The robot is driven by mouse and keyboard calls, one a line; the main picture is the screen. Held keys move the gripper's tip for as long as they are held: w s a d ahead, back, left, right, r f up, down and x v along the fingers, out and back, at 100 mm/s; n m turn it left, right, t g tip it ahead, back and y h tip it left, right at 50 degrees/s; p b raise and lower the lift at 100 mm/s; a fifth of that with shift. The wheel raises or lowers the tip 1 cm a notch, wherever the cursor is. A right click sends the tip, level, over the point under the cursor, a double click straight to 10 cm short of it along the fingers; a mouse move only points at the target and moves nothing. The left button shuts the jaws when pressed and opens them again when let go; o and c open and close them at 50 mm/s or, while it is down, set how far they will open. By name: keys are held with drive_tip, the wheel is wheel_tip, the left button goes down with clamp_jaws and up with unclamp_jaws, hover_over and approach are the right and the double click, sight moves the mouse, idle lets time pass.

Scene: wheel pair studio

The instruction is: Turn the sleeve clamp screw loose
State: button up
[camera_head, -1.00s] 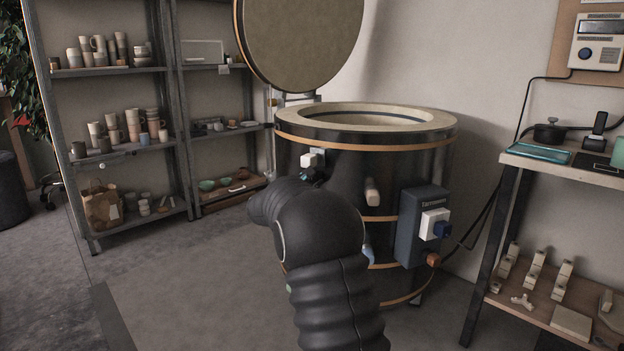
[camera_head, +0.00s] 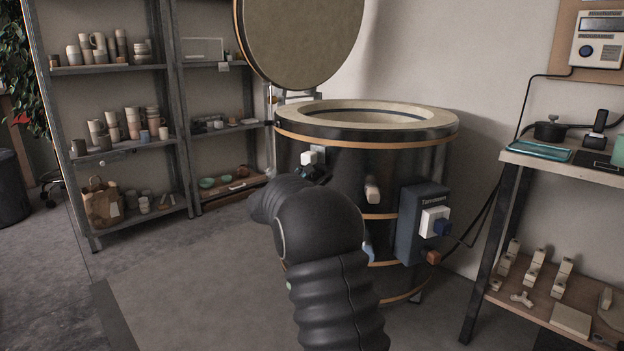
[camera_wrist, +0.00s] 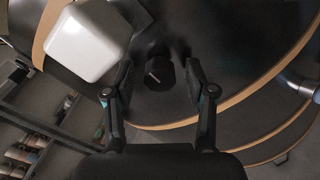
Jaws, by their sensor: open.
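A dark round knob with a pale line on its face, which looks like the clamp screw (camera_wrist: 158,73), shows in the wrist view on the dark kiln wall. My gripper (camera_wrist: 159,82) is open, with one finger on each side of the knob. I cannot tell whether either finger touches it. A white block (camera_wrist: 86,42) is beside the left finger in the wrist view and on the kiln's upper left side in the head view (camera_head: 309,157). In the head view my arm hides most of the gripper and the screw.
The round kiln (camera_head: 350,155) has its lid (camera_head: 302,40) raised. A grey control box (camera_head: 421,222) and a peg-like handle (camera_head: 372,190) stick out from its wall. Shelves of pottery (camera_head: 110,142) stand at left, a work table (camera_head: 565,170) at right.

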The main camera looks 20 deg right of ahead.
drive_tip(key=v, duration=1.2)
